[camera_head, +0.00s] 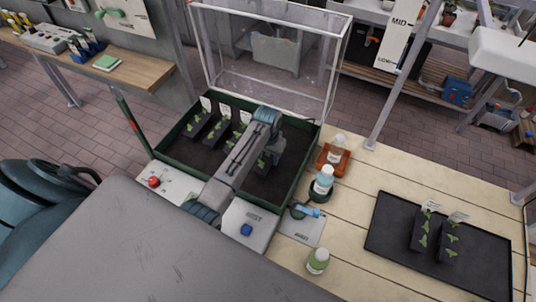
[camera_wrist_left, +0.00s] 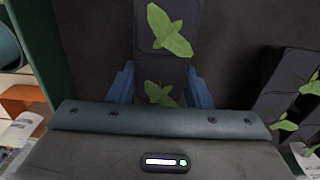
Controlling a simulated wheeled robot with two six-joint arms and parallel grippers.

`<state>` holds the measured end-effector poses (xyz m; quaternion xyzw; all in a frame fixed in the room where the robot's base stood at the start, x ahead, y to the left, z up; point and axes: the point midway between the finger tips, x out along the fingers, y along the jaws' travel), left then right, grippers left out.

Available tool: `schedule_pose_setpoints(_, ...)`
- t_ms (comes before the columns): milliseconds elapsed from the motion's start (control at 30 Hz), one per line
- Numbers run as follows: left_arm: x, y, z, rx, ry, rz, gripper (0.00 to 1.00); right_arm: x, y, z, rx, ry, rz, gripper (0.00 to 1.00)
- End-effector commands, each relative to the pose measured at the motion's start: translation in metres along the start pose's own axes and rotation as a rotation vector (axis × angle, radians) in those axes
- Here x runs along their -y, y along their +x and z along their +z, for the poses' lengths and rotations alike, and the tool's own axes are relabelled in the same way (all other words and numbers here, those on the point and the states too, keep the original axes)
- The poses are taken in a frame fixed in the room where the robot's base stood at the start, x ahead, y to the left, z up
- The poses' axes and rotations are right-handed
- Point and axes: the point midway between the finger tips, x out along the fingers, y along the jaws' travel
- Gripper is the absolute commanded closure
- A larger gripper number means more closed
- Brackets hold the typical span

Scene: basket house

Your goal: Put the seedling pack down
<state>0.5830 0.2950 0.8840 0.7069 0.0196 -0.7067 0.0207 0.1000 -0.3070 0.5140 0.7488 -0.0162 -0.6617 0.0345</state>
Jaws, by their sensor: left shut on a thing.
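My left gripper (camera_head: 268,155) is down inside the green-rimmed box (camera_head: 158,150) at the bench's left end. It is shut on a seedling pack (camera_head: 262,164), a narrow dark strip with green leaves, mostly hidden by the arm in the head view. In the left wrist view the held pack (camera_wrist_left: 166,45) lies between the blue fingertips (camera_wrist_left: 160,88). It is over the box's dark floor; whether it touches the floor I cannot tell. Other seedling packs (camera_head: 198,124) stand to its left in the head view, and dark packs (camera_wrist_left: 284,85) show at right in the wrist view. My right gripper is not in view.
A clear raised cover (camera_head: 270,60) stands behind the box. Bottles, one blue (camera_head: 323,180), stand right of it. A black tray (camera_head: 390,250) with two labelled seedling packs (camera_head: 449,242) lies further right. A red button (camera_head: 154,182) and a blue button (camera_head: 246,229) are in front.

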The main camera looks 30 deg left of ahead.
Motion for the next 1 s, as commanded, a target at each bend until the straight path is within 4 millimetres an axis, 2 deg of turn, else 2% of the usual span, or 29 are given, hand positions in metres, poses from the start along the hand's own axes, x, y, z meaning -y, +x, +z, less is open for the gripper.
schedule_pose_setpoints(233, 0.0, 0.002, 0.0, 0.0, 0.0, 0.0, 0.82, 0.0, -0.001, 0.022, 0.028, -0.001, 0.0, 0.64)
schedule_pose_setpoints(267, 0.0, 0.003, 0.0, 0.001, 0.0, 0.0, 0.54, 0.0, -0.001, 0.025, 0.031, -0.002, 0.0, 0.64)
schedule_pose_setpoints(367, 0.0, 0.002, 0.0, 0.001, 0.0, 0.0, 0.34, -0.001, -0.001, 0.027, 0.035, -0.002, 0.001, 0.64)
schedule_pose_setpoints(767, 0.0, -0.004, -0.001, -0.001, 0.0, 0.001, 0.34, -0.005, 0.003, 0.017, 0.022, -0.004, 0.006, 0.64)
schedule_pose_setpoints(867, 0.0, -0.017, -0.001, -0.004, 0.0, 0.001, 0.34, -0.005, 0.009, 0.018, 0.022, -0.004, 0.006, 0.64)
schedule_pose_setpoints(1000, 0.0, -0.046, -0.002, -0.007, 0.0, 0.001, 0.34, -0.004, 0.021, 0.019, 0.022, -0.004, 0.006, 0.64)
